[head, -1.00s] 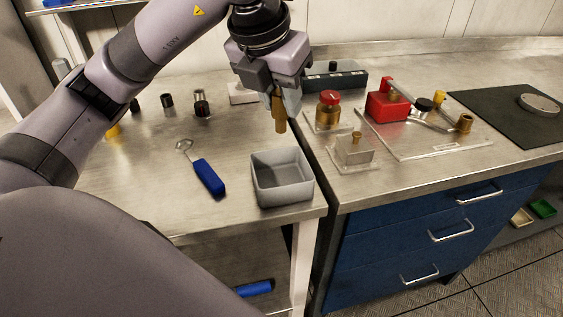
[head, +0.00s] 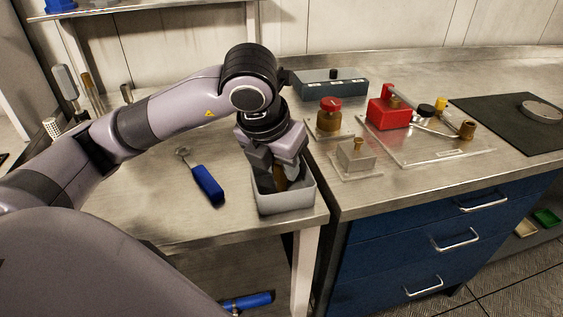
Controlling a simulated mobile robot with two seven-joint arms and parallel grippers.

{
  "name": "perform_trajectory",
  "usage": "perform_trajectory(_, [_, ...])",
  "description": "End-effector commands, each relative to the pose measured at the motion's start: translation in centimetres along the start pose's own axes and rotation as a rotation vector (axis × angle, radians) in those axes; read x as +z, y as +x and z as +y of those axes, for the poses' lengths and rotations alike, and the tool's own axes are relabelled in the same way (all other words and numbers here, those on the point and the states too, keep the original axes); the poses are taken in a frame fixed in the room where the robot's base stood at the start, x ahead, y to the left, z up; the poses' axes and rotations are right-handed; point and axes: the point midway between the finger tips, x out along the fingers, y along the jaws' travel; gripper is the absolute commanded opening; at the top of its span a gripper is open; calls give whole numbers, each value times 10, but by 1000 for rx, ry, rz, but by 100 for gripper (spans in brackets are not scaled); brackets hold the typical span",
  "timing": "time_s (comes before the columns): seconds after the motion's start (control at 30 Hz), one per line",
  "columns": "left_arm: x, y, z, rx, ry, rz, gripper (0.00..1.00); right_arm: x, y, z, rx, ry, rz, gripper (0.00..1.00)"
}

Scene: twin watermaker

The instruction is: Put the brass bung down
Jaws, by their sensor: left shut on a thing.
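My left gripper (head: 279,179) points down inside the open grey bin (head: 287,203) near the front right corner of the left bench. It is shut on the brass bung (head: 281,184), of which only a small brownish part shows between the fingers. The bin's walls and my fingers hide the lower end, so I cannot tell whether the bung touches the bin floor. My right gripper is not in view.
A blue-handled tool (head: 208,184) lies left of the bin. On the right bench stand a brass valve with a red cap (head: 330,116), a clear block (head: 356,157) and a red part (head: 389,113) on a clear plate. A gap separates the benches.

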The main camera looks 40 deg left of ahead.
Motion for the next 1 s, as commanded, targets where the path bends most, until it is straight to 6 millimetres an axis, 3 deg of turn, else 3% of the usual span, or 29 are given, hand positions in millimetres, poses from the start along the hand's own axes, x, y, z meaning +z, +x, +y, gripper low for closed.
perform_trajectory(0.2, [-2,5,0,0,0,0,2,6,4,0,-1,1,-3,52])
perform_trajectory(0.23, [-1,3,0,0,0,1,39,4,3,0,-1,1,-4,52])
perform_trajectory(0.3, [-1,3,0,0,0,1,55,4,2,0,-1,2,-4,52])
perform_trajectory(0.73, [1,-6,0,-1,0,-1,55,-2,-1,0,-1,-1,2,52])
perform_trajectory(1.0, [2,-66,-1,-2,2,-6,55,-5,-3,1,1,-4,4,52])
